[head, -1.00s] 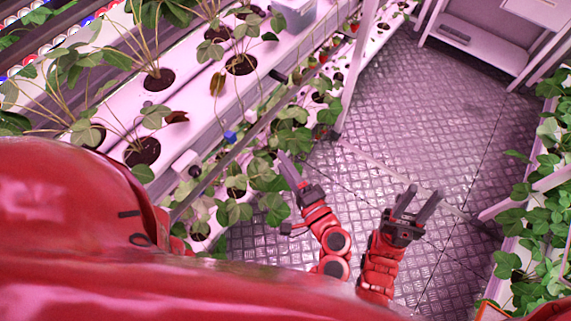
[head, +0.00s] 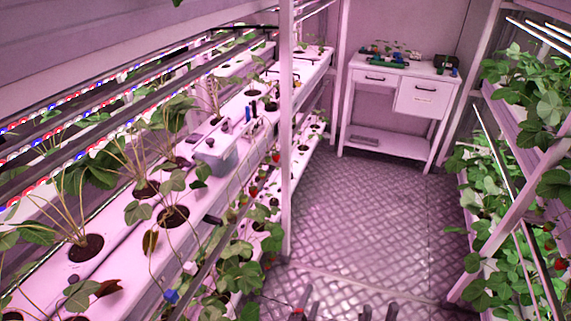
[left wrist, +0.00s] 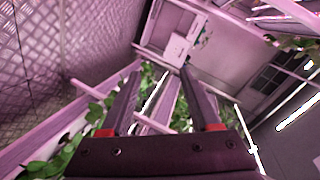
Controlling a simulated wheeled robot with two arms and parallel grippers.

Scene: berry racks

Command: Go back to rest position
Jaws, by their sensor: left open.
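My left gripper (head: 308,300) shows only as dark fingertips at the bottom edge of the head view, over the aisle floor. In the left wrist view my left gripper (left wrist: 161,72) is open, with its two dark fingers wide apart and nothing between them. My right gripper (head: 378,312) shows as two separate dark fingertips at the bottom edge, to the right of the left one. It looks open and empty. Most of both arms is below the picture.
A berry rack with white troughs (head: 110,225) runs along the left, holding a grey bin (head: 216,160). Another plant rack (head: 512,170) stands on the right. A white table (head: 400,72) is at the far end. The metal floor (head: 370,215) between is clear.

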